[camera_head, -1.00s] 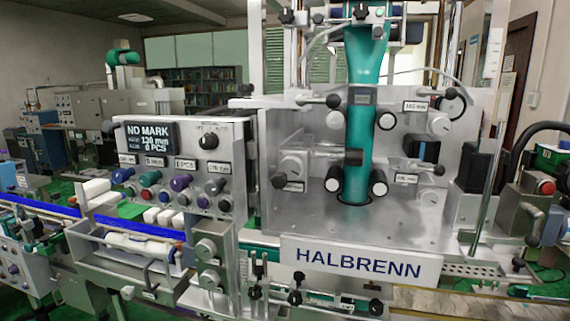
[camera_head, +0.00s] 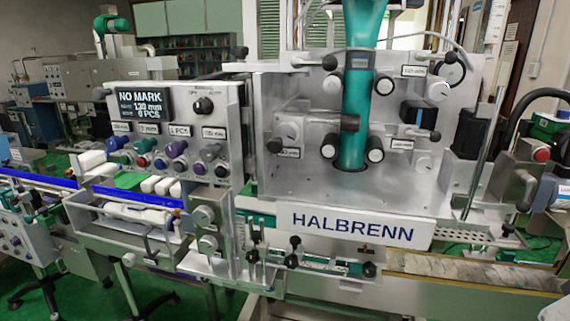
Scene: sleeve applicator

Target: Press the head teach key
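A dark display (camera_head: 143,104) on the panel reads NO MARK, 130 mm and 0 PCS. Below it are small labels and several coloured knobs or keys, including blue (camera_head: 117,143), red (camera_head: 143,146) and purple (camera_head: 177,149) ones. A dark rotary switch (camera_head: 204,105) sits at the panel's upper right. I cannot tell which control is the head teach key. My gripper is not in view.
A teal film tube (camera_head: 357,100) runs down through the machine's plate. A conveyor with white items (camera_head: 92,160) runs at the left below the panel. A blue rail (camera_head: 135,198) and metal bar frame project in front. Green floor (camera_head: 85,290) shows at lower left.

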